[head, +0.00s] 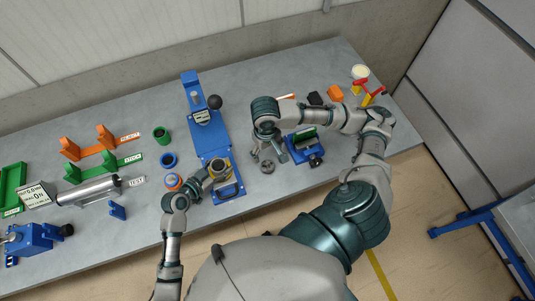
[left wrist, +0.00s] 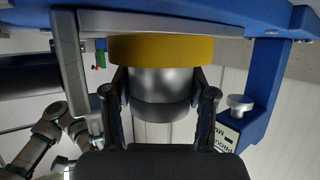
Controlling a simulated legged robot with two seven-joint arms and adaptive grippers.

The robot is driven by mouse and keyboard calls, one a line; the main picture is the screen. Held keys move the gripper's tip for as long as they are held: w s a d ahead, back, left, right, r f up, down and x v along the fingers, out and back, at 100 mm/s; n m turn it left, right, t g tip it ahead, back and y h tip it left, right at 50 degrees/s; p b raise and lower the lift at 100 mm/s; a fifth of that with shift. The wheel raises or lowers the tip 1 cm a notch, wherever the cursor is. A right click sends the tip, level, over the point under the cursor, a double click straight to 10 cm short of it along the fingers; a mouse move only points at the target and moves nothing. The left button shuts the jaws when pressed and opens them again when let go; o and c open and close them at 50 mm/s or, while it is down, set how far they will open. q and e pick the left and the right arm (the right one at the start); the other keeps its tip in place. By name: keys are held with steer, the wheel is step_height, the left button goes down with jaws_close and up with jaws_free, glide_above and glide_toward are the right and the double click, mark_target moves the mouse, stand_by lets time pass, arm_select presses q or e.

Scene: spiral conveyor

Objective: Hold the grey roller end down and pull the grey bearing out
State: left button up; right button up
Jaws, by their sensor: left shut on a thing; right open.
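In the head view, the grey roller end (head: 219,164) is at the yellow ring on the blue press fixture (head: 228,191). My left gripper (head: 207,177) is shut on it. In the left wrist view my left gripper (left wrist: 161,95) has a finger on each side of the silver roller end (left wrist: 160,84), which has a darker grey band and meets the yellow ring (left wrist: 160,49). My right gripper (head: 267,157) is open, right of the fixture and above a small round grey part (head: 267,167). I cannot tell whether this part is the bearing, nor whether the right fingers touch it.
A blue stand with a green top (head: 305,145) is close to the right gripper. The press column (head: 195,92) rises behind the fixture. Green (head: 161,135) and blue (head: 168,160) rings, orange and green racks and a silver roller (head: 90,192) are left.

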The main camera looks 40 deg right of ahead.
stand_by(0.3)
arm_select(q)
steer(key=o, duration=1.6)
steer(key=shift+o, duration=0.2)
steer(key=v, duration=1.2)
steer(key=shift+w, duration=0.1)
